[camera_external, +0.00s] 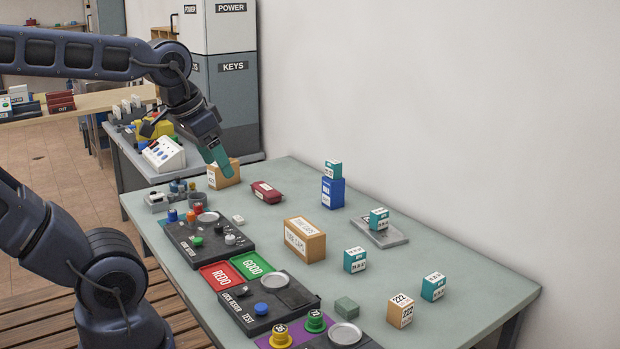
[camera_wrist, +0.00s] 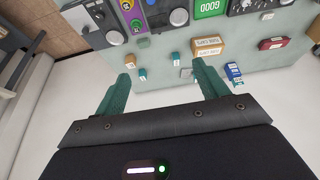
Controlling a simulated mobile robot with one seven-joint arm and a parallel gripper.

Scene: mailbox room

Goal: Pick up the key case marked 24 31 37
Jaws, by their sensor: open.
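Several small teal-and-white cases stand on the table: one on top of a blue box (camera_external: 333,169), one on a grey plate (camera_external: 379,217), one in the middle (camera_external: 355,260) and one toward the right edge (camera_external: 433,287). Their printed numbers are too small to read, so I cannot tell which is marked 24 31 37. My gripper (camera_external: 219,157) is raised near the table's far left end, by a tan box. In the wrist view my gripper (camera_wrist: 164,74) is open and empty, with teal cases (camera_wrist: 142,74) (camera_wrist: 175,58) seen beyond its fingers.
A tan box (camera_external: 225,175), a dark red case (camera_external: 266,192), a larger tan carton (camera_external: 305,241) and a tan cube marked 222 (camera_external: 400,310) stand on the table (camera_external: 470,265). Red and green trays and dark tester panels line the front. A white wall borders the back.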

